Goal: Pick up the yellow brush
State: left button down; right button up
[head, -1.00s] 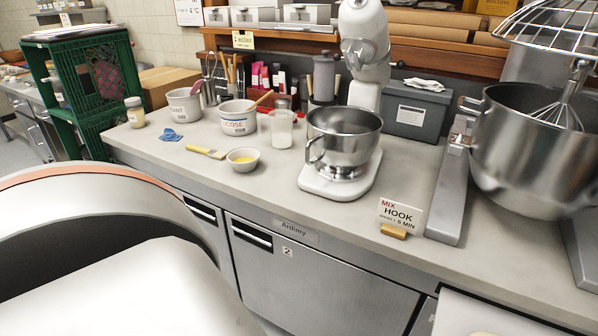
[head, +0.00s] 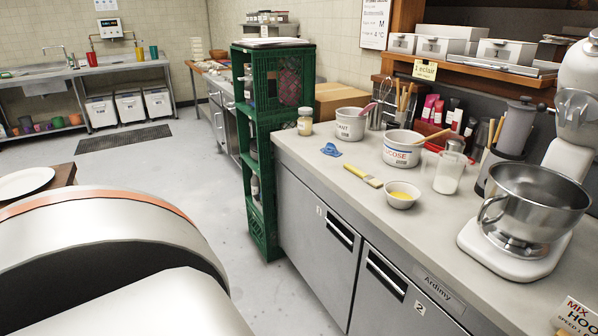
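The yellow brush (head: 363,176) lies flat on the grey worktop (head: 345,202), near its front edge. Its handle points up and left, and its pale bristle end is beside a small white bowl (head: 401,195) holding something yellow. A blue cloth-like item (head: 331,150) lies to the left of the brush. Neither gripper shows in the head view.
White tubs (head: 350,124) and (head: 402,148) stand behind the brush. A jar (head: 305,122) is at the worktop's left end, beside a tall green crate stack (head: 263,200). A steel-bowl mixer (head: 533,205) stands right. Open floor (head: 170,175) lies left.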

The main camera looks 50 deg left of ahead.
aim_at(371, 181)
jog(key=j+u, duration=0.1)
jog(key=u, duration=1.1)
jog(key=z, duration=0.4)
jog(key=i+j+z, duration=0.1)
jog(key=z, duration=0.3)
jog(key=j+z, duration=0.2)
jog(key=z, duration=0.2)
jog(key=i+j+z, duration=0.1)
jog(key=z, duration=0.35)
jog(key=j+z, duration=0.3)
jog(key=j, duration=0.2)
jog(key=j+z, duration=0.25)
jog(key=j, duration=0.25)
jog(key=j+z, duration=0.1)
jog(key=j, duration=0.2)
jog(key=k+j+z, duration=0.1)
jog(key=j, duration=0.25)
jog(key=k+j+z, duration=0.1)
jog(key=j, duration=0.2)
jog(key=k+j, duration=0.1)
jog(key=j, duration=0.5)
jog(key=k+j, duration=0.15)
jog(key=j, duration=0.2)
